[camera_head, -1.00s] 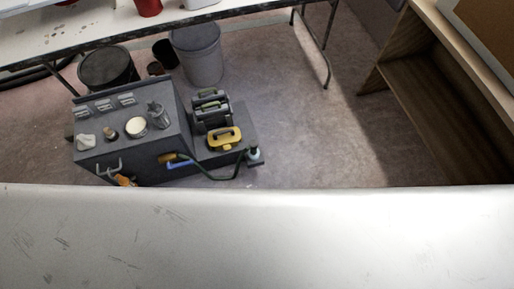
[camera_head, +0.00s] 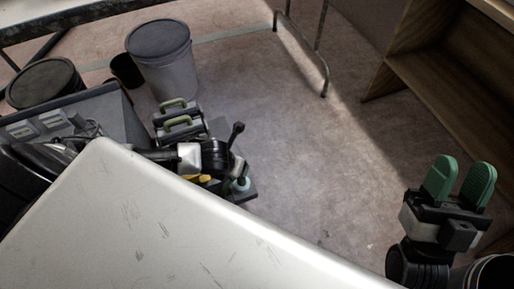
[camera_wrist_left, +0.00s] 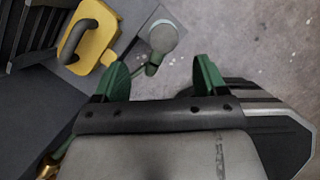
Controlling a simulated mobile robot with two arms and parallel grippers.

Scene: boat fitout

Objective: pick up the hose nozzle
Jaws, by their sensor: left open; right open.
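I cannot clearly make out the hose nozzle. A green hose-like piece (camera_wrist_left: 151,68) shows between my left fingers in the left wrist view, beside a grey round-topped item (camera_wrist_left: 163,38). My left gripper (camera_wrist_left: 160,75) is open and empty, with its green fingers apart at the dark cart's corner. In the head view my left arm covers much of the cart, and the left fingers do not show clearly there. My right gripper (camera_head: 460,182) is open and empty at the right, its green fingers pointing up, far from the cart.
The dark cart (camera_head: 113,107) carries grey cases with green handles (camera_head: 178,118). A yellow item with a dark handle (camera_wrist_left: 96,40) sits left of my left fingers. A lidded grey bucket (camera_head: 163,62) stands behind. A wooden shelf (camera_head: 440,75) is at right; the middle floor is clear.

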